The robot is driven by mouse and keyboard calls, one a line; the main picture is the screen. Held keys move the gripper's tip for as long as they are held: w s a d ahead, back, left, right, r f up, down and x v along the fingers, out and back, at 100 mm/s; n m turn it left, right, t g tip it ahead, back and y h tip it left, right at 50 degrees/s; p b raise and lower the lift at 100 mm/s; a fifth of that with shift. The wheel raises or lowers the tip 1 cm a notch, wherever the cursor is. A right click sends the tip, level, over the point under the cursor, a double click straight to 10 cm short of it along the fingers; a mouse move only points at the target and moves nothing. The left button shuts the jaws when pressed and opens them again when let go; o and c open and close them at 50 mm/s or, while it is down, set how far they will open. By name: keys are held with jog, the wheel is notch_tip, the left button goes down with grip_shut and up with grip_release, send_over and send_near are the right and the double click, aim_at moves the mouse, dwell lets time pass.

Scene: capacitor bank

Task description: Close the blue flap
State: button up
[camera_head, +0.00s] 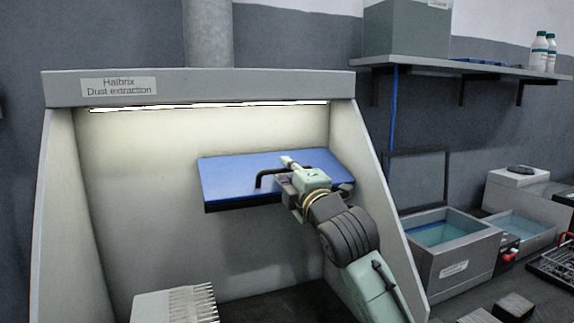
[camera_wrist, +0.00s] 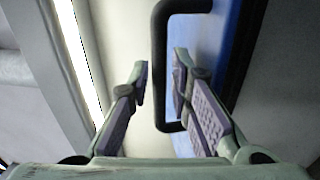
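The blue flap (camera_head: 240,178) is a flat panel inside the hood. In the head view it stands out from the pale back wall, with its broad blue face upward. A black bar handle (camera_head: 268,173) rises from that face. My gripper (camera_head: 286,171) is at the handle, and its body hides part of the flap's right side. In the wrist view the handle (camera_wrist: 158,65) runs between my two open fingers (camera_wrist: 161,75), with a visible gap to the left finger. The flap's blue face (camera_wrist: 208,40) lies behind the right finger. Contact with the handle cannot be told.
The dust extraction hood has side walls left (camera_head: 62,200) and right (camera_head: 365,160), and a lit strip (camera_head: 210,105) under its top edge. A white box with bristles (camera_head: 175,304) stands at the lower left. Liquid-filled tanks (camera_head: 455,265) stand outside, right.

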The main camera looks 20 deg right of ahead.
jog(key=shift+w, duration=0.25)
grip_shut()
dwell(0.6)
